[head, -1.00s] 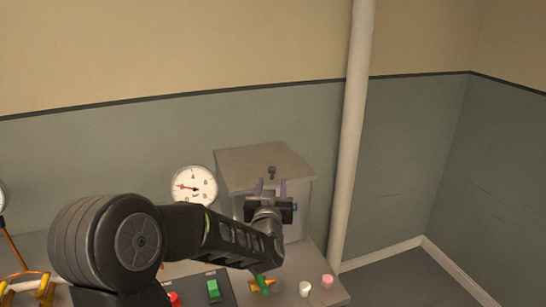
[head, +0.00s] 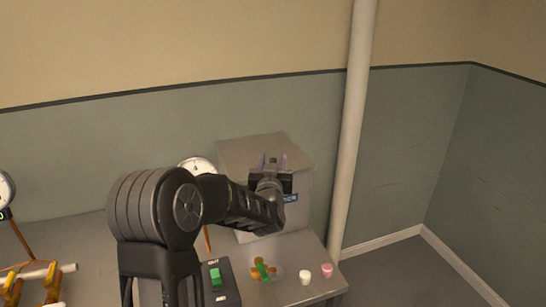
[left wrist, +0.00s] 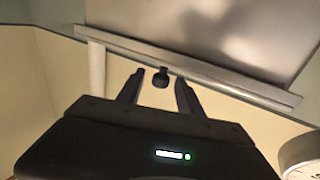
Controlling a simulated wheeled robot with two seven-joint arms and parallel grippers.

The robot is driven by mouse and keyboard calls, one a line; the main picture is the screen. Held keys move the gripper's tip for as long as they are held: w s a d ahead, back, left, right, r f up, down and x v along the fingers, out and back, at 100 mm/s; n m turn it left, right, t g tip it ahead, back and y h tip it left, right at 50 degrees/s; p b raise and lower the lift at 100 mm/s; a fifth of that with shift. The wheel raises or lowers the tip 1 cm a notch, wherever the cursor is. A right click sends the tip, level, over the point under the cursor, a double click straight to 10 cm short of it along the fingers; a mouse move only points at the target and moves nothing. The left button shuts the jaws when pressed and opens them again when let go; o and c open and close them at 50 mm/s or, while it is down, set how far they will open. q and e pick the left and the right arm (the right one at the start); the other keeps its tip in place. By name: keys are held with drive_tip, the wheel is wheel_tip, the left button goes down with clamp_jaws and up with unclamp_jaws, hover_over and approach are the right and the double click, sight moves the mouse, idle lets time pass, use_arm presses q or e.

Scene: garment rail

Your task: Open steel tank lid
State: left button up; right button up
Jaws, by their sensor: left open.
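The steel tank (head: 300,190) is a grey box at the back of the bench, in the middle of the head view. Its flat lid (head: 262,146) looks shut. My left gripper (head: 273,160) is open at the lid's front edge, and its wrist hides much of the tank's front. In the left wrist view the lid (left wrist: 215,35) fills the upper right. A small dark knob (left wrist: 161,77) at its edge lies between the two open fingertips of the left gripper (left wrist: 159,85). I cannot tell whether either finger touches it. My right gripper is not in view.
A white dial gauge (head: 195,165) stands left of the tank, partly behind my arm. A green switch (head: 215,277), an orange-green valve handle (head: 262,270), a white knob (head: 305,278) and a pink knob (head: 327,270) sit in front. A pale vertical pipe (head: 352,130) rises at right.

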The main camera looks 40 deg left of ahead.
use_arm(q)
drive_tip(key=shift+w+a, duration=0.2)
drive_tip(key=shift+w, duration=0.1)
drive_tip(key=shift+c, duration=0.5)
clamp_jaws()
idle(0.8)
